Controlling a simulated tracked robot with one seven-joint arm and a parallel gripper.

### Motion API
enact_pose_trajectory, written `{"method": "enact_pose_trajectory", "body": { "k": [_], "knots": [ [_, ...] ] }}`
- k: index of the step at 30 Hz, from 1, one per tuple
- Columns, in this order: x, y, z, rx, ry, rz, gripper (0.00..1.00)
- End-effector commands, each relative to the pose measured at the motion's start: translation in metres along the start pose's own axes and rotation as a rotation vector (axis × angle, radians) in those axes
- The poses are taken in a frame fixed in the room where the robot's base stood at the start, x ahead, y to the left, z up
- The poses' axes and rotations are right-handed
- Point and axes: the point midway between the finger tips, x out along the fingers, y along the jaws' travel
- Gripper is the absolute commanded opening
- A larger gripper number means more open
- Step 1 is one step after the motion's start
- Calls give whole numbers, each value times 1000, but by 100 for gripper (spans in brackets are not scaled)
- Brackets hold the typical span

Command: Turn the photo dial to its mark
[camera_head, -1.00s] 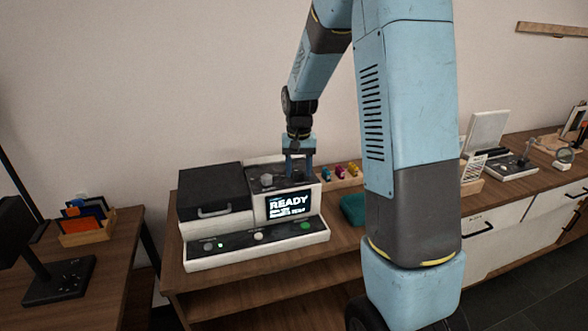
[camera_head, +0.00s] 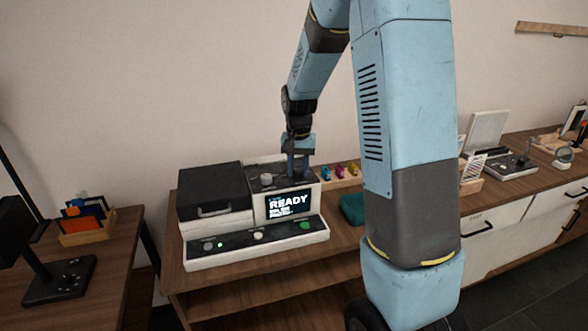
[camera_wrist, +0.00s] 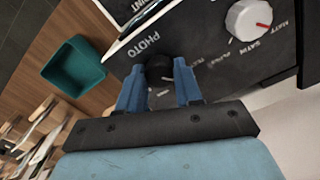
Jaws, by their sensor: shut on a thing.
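The photo printer (camera_head: 268,236) stands on the wooden table, its screen (camera_head: 290,204) reading READY. My gripper (camera_head: 298,176) points down at the right end of the printer's dark top panel. In the wrist view my gripper (camera_wrist: 160,76) is shut on the dark photo dial (camera_wrist: 158,67), beside the printed word PHOTO. The fingers hide the dial's sides, and its pointer and mark cannot be made out clearly. A white dial (camera_wrist: 249,18) with a red line sits beside the words MATT and SATIN; it also shows in the head view (camera_head: 266,179).
A black lidded unit (camera_head: 211,190) with a handle is at the printer's left. A teal bin (camera_wrist: 74,65) and a wooden tray of coloured items (camera_head: 340,174) lie to the right. A front panel carries buttons, including a green one (camera_head: 306,225).

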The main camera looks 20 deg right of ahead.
Motion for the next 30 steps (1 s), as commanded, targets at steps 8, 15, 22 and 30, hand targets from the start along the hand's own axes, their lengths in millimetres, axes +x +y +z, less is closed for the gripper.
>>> {"method": "enact_pose_trajectory", "body": {
  "k": [8, 15, 22, 30],
  "knots": [
    [-2, -2, -2, 220, 8, -4, 4],
    [-2, -2, -3, 387, 8, -5, 4],
    [-2, -1, -3, 488, 9, -6, 4],
    [-2, -1, -4, 531, 9, -6, 4]
  ]
}}
